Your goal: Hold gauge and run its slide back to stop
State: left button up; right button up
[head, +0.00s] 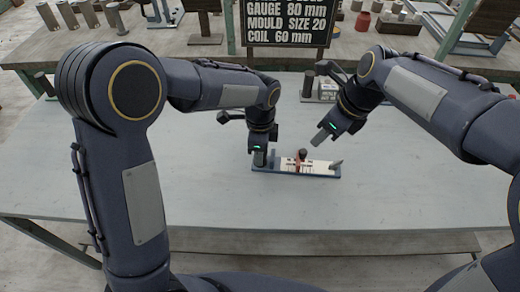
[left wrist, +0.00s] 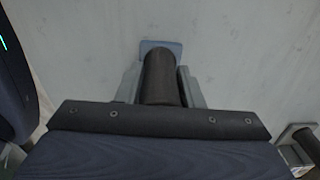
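The gauge (head: 325,176) lies on the table, a long narrow blue base with a white marked face. A red slide with a dark knob (head: 302,154) stands near the middle of its length. A grey peg (head: 336,164) stands at its right end. My left gripper (head: 259,158) is at the gauge's left end; in the left wrist view its fingers close on both sides of a dark upright handle (left wrist: 160,80) above a blue base end (left wrist: 174,47). My right gripper (head: 317,140) is above and right of the slide, apart from it; its finger gap is unclear.
The pale table (head: 420,190) is clear around the gauge. A dark sign (head: 289,18) reads gauge 80 mm, mould size 20, coil 60 mm. A dark cylinder (left wrist: 308,143) shows at the wrist view's lower right.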

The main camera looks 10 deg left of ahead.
aim_at(304, 151)
pick_arm(q)
grip_shut()
pick_arm(e)
jog(key=shift+o, duration=0.6)
jog(key=shift+s+d+r+m+t, duration=0.15)
jog(key=shift+s+r+m+t, duration=0.35)
jog(key=shift+s+r+m, duration=0.4)
jog(key=shift+m, duration=0.3)
jog(key=x, duration=1.1)
jog(key=shift+w+f, duration=0.35)
jog(key=shift+c, duration=0.2)
grip_shut()
